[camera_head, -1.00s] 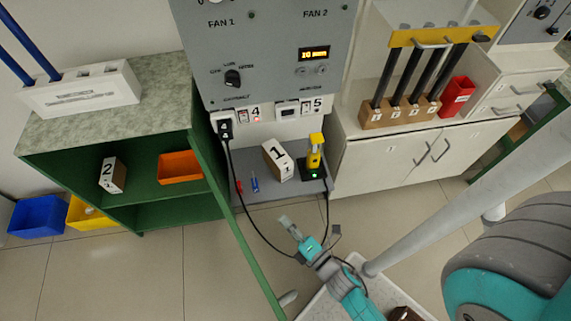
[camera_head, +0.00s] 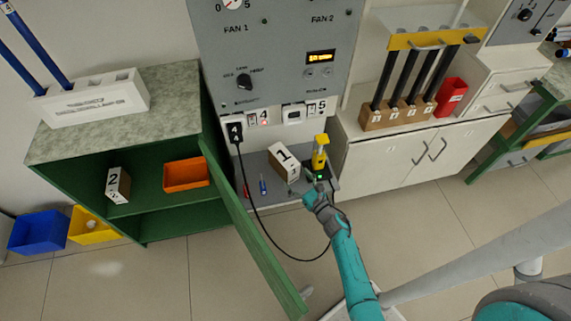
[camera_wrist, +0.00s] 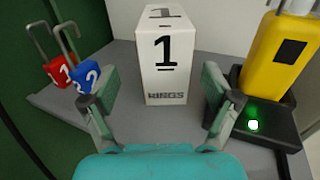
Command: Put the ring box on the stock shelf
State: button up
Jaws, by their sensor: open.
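The ring box (camera_head: 283,163) is a white box with a cardboard-coloured side, marked 1. It stands upright on the grey ledge (camera_head: 290,196) under the fan panel. In the wrist view the box (camera_wrist: 163,60) shows the word RINGS and stands straight ahead. My gripper (camera_head: 308,194) is at the front of the ledge. In the wrist view my gripper (camera_wrist: 160,112) is open, with one finger on each side of the box's lower front and gaps to the box. A green shelf unit (camera_head: 170,215) stands at left with its door open; I see no label naming it the stock shelf.
A yellow device (camera_wrist: 280,50) on a black base is close at right. A black cable hangs before the ledge. The green unit holds box 2 (camera_head: 118,185) and an orange bin (camera_head: 186,174).

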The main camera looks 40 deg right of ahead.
aim_at(286, 164)
jog(key=shift+w+d, duration=0.15)
jog(key=shift+w, duration=1.8)
jog(key=shift+w+d, duration=0.15)
jog(key=shift+w, duration=1.75)
jog(key=c, duration=1.2)
jog(key=shift+c, duration=0.8)
jog(key=shift+r, duration=0.15)
